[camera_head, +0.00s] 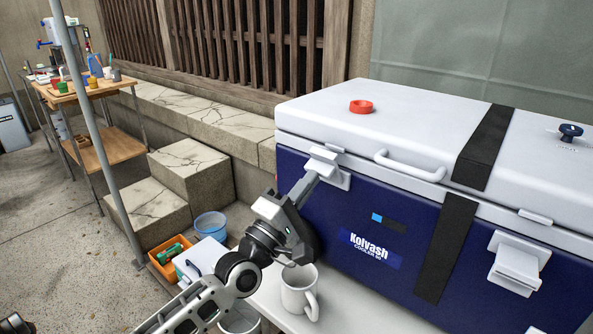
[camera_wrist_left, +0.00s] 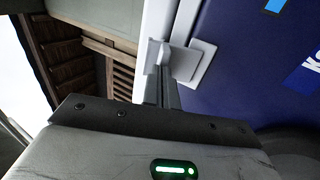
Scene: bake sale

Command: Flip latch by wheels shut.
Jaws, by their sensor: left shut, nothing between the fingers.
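A large cooler (camera_head: 333,215) with a blue body and white lid stands on a white table at the right, lid down. A dark round wheel shape (camera_head: 305,238) shows low at its left end, partly hidden by my arm. The white latch (camera_head: 324,157) near that end is at the lid seam. My left gripper (camera_head: 312,178) is shut and empty, its fingertips at this latch, apparently touching it. The wrist view shows the fingertips (camera_wrist_left: 167,82) against the latch (camera_wrist_left: 184,62), covering part of it. The other latch (camera_head: 518,264) sticks out from the front, farther right.
A white mug (camera_head: 299,291) stands on the table right below my left forearm, with another mug (camera_head: 239,321) beside it. A lid handle (camera_head: 410,167) and dark straps (camera_head: 446,246) are on the cooler.

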